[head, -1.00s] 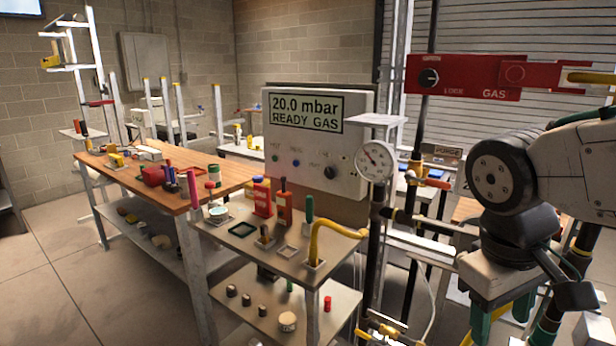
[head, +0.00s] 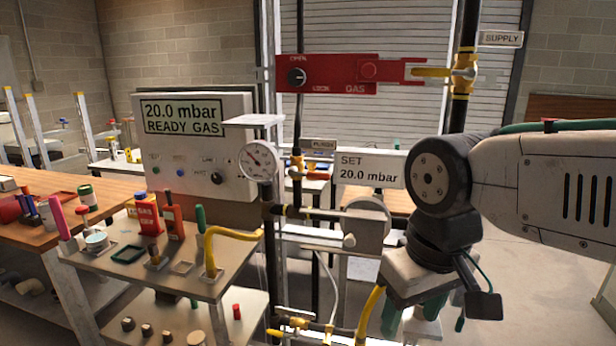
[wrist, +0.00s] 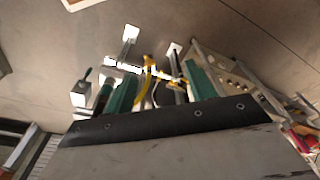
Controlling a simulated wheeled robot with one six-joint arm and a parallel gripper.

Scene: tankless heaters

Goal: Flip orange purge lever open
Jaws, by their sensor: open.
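The orange purge lever (head: 318,175) sticks out to the right from a brass valve on a dark vertical pipe, just below the PURGE label (head: 323,144). It is small in the head view, and I cannot make it out in the wrist view. My gripper (head: 412,314) is to the right of the lever, lower in the picture and apart from it. Its green fingers are spread and point down, with nothing held. In the wrist view the open fingers (wrist: 160,88) frame yellow pipework and the floor below.
A pressure gauge (head: 259,160) and a round grey regulator (head: 366,226) sit on the pipework. A red gas lock bar (head: 345,73) crosses above. The SET 20.0 mbar sign (head: 371,169) is between the lever and my arm. A yellow supply valve (head: 463,74) is at upper right.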

